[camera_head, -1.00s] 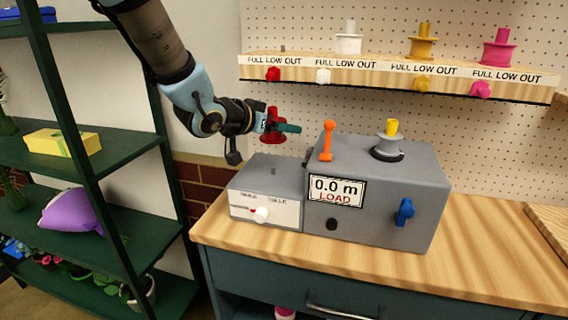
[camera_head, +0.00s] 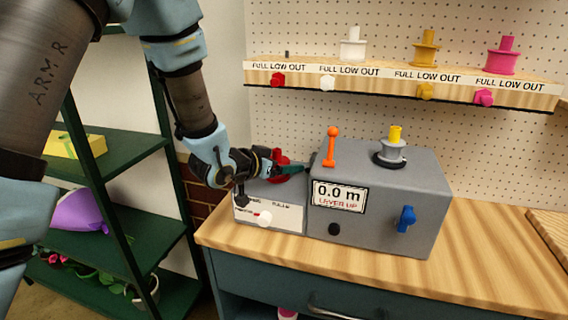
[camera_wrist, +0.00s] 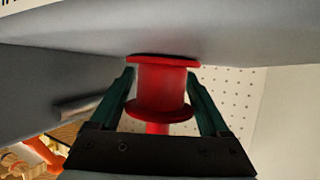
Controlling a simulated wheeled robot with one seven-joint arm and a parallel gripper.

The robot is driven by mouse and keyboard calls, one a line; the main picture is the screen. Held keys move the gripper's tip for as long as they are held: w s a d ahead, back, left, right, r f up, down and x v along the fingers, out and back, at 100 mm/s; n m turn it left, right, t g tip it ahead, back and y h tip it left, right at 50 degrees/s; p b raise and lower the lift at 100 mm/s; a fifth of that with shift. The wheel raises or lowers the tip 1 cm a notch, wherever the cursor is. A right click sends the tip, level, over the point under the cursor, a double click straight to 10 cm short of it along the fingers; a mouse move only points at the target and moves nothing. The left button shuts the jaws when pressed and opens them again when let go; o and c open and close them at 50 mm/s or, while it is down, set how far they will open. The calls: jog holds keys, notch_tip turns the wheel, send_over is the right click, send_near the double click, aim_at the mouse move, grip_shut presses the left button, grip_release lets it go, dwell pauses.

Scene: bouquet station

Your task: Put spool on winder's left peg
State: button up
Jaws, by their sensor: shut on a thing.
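The red spool (camera_head: 281,158) is at the low left section (camera_head: 268,215) of the grey winder (camera_head: 385,195). My gripper (camera_head: 293,169) is shut on it; in the wrist view the spool (camera_wrist: 162,85) sits between the two green fingers. Its far flange appears to meet a grey surface there. The left peg is hidden, so I cannot see how the spool sits around it. The winder's display (camera_head: 338,196) reads 0.0 m and LEVER UP. The orange lever (camera_head: 330,147) stands upright.
A wall shelf (camera_head: 400,84) above holds a white spool (camera_head: 352,46), a yellow spool (camera_head: 425,50) and a pink spool (camera_head: 503,57). A green rack (camera_head: 110,165) stands at the left.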

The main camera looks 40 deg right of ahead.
jog(key=shift+f, duration=0.2)
jog(key=o, duration=1.3)
jog(key=shift+c, duration=0.2)
jog(key=shift+r, duration=0.15)
jog(key=shift+a+r, duration=0.1)
jog(key=b+v, duration=0.2)
jog(key=v, duration=0.9)
jog(key=shift+s+a+r+b, duration=0.1)
jog(key=shift+a+r+b, duration=0.1)
jog(key=shift+a+b, duration=0.2)
jog(key=w+a+f+n+t+y, duration=0.2)
jog(key=w+a+n+y, duration=0.15)
jog(key=w+a, duration=0.4)
jog(key=w+a+f+n+t+y, duration=0.25)
jog(key=w+a+y, duration=0.2)
jog(key=a, duration=0.65)
jog(key=s+a+f+n+g+y, duration=0.1)
jog(key=s+a+n+g+y, duration=0.1)
jog(key=a, duration=0.8)
jog(key=s+a+f+n+g+y, duration=0.1)
jog(key=s+a+n+g+y, duration=0.2)
jog(key=a, duration=0.7)
jog(key=s+n, duration=0.2)
jog(key=n, duration=0.1)
jog(key=shift+a+n, duration=0.25)
jog(key=shift+n, duration=0.15)
